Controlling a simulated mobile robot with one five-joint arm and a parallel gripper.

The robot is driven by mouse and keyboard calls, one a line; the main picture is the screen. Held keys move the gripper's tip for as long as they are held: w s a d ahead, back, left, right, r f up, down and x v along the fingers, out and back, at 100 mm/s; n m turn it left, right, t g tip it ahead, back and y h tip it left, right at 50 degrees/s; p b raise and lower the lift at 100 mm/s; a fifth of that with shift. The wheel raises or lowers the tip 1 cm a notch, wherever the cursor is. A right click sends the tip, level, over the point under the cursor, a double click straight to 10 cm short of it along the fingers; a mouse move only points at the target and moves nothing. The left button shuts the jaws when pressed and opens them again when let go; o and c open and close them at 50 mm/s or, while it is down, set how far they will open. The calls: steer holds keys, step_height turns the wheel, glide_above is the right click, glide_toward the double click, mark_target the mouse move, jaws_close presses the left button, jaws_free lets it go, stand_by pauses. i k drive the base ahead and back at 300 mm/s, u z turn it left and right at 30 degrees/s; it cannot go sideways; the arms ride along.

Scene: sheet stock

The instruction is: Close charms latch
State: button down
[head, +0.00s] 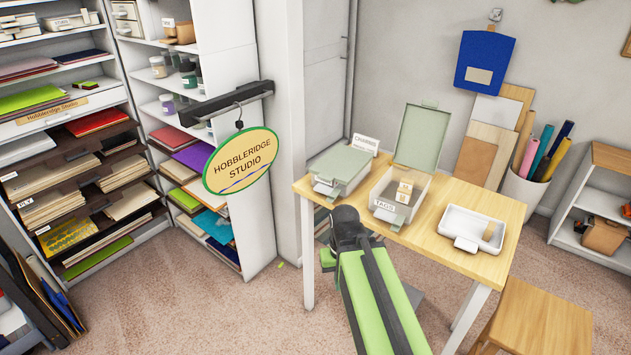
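The box beside the CHARMS card (365,143) is a low case with a pale green lid (342,163) at the back left of the table. Its lid lies down over it. A pale latch tab (325,185) shows at its front left corner and seems to stick outward; whether it is fastened is too small to tell. My green and black arm reaches up from the bottom of the head view. Its dark end, my gripper (345,217), is in front of and below the charms case, apart from the latch in the picture. Its fingers cannot be made out.
The TAGS box (386,208) stands in the table's middle with its green lid (420,137) raised and small items inside. A white tray (470,228) holds a tan roll at right. The wooden table (425,243) has bare room at front. A hanging sign (240,160) is left; a stool (540,318) is right.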

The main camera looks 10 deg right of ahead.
mark_target(330, 199)
steer(key=i, duration=0.3)
steer(key=u, duration=4.7)
steer(key=i, duration=0.1)
steer(key=z, duration=2.35)
steer(key=k, duration=0.45)
steer(key=z, duration=0.3)
